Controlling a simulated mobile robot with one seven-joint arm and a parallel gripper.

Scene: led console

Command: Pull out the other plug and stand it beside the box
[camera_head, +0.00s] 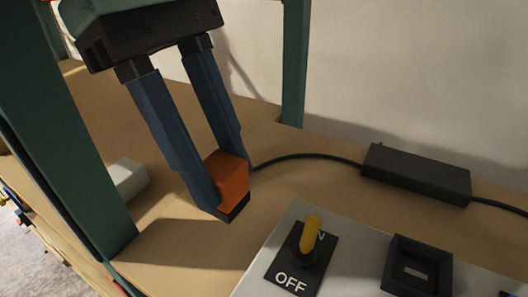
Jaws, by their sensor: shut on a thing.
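My gripper (222,184) is shut on an orange plug (228,175) with a dark lower end. The plug is held to the left of the grey console box (300,225), apart from it. I cannot tell for sure whether its dark end touches the wooden bench top. A black cable (310,156) runs behind the plug to the right. The box carries a yellow-handled toggle switch (310,238) with an OFF label and a black square socket (418,268) with nothing in it. The lower part of the box is outside the picture.
A black power brick (416,174) lies behind the box, with cable at both ends. A whitish block (127,180) lies on the wooden bench top (185,240) at left. Green posts (297,60) stand at the back and left. Bare bench lies left of the box.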

